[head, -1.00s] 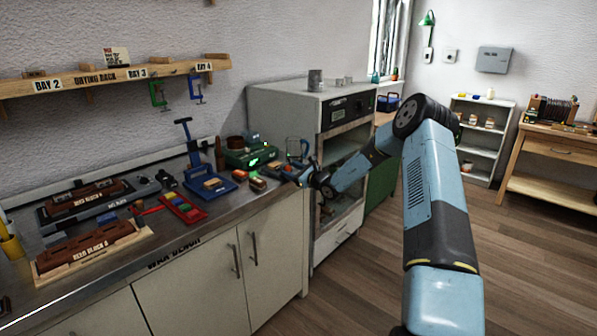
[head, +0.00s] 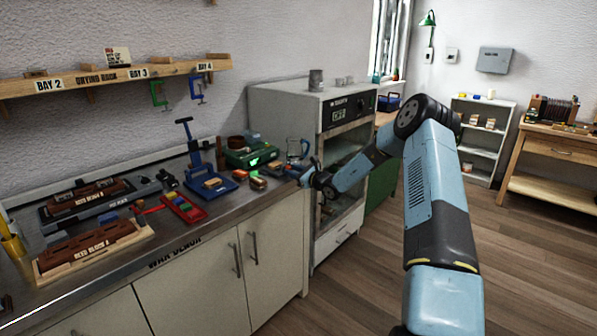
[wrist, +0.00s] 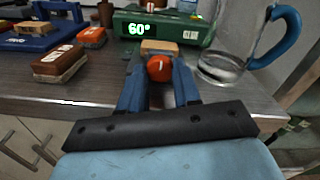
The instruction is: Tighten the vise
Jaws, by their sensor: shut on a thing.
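My gripper (wrist: 158,82) shows in the wrist view with its two blue fingers closed around a round orange-red knob (wrist: 158,69). A pale wooden block (wrist: 160,47) is just behind the knob. The vise body is not clearly visible; the fingers and knob hide what lies between them and the block, so I cannot tell how the knob joins it. In the head view my gripper (head: 305,178) is at the right end of the wax bench, by its front edge. The knob is too small to make out there.
A green device (wrist: 165,25) reading 60° stands behind the knob. A glass jug with a blue handle (wrist: 288,38) is close on the right. Wood-and-red blocks (wrist: 60,62) lie to the left. A white oven cabinet (head: 283,112) stands beyond the bench end.

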